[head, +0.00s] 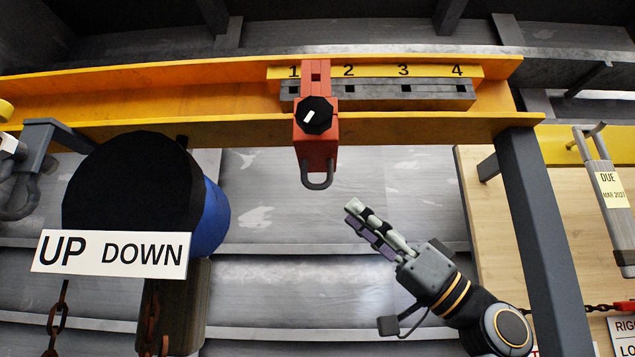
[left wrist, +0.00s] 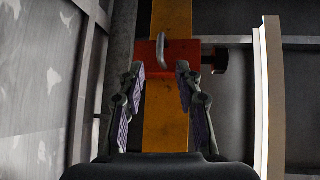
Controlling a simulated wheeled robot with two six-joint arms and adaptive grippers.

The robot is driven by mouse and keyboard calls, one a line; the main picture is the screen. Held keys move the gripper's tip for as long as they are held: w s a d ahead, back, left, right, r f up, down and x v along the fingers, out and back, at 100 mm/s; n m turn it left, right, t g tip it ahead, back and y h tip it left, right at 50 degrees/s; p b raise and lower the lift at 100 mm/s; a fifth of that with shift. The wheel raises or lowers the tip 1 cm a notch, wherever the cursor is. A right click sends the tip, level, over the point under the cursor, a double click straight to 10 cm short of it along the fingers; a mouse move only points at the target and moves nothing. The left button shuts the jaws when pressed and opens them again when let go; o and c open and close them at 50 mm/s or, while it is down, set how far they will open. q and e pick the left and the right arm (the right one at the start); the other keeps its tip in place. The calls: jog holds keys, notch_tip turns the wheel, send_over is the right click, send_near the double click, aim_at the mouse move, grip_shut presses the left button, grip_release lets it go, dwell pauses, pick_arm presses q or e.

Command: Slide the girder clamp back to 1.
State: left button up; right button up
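The red girder clamp (head: 318,148) hangs on the yellow girder (head: 200,98), just right of the numeral 1 and left of the 2 on the numbered strip (head: 430,72). It has a black knob (head: 314,115) with a white mark, and a grey loop (head: 317,181) underneath. My left gripper (head: 354,217) is below and right of the clamp, apart from it. In the left wrist view the left gripper (left wrist: 160,82) has its fingers spread with nothing between them. The clamp (left wrist: 207,58) and its loop (left wrist: 178,52) show beyond the fingertips. My right gripper is not in view.
A dark round body with a blue side (head: 210,218) and an UP/DOWN sign (head: 110,254) hangs at left. A grey post (head: 542,230) stands at right. A tagged grey tool (head: 610,200) and rusty chains hang nearby. The space directly below the clamp is clear.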

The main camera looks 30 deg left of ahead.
aim_at(324, 188)
pick_arm(q)
jog(key=p+x, duration=0.4)
jog(key=x, duration=0.4)
jog(key=shift+s+a+r, duration=0.1)
jog(key=shift+a+r, duration=0.05)
jog(key=shift+r, duration=0.15)
jog(key=shift+a+r, duration=0.1)
jog(key=shift+a, duration=0.1)
grip_shut()
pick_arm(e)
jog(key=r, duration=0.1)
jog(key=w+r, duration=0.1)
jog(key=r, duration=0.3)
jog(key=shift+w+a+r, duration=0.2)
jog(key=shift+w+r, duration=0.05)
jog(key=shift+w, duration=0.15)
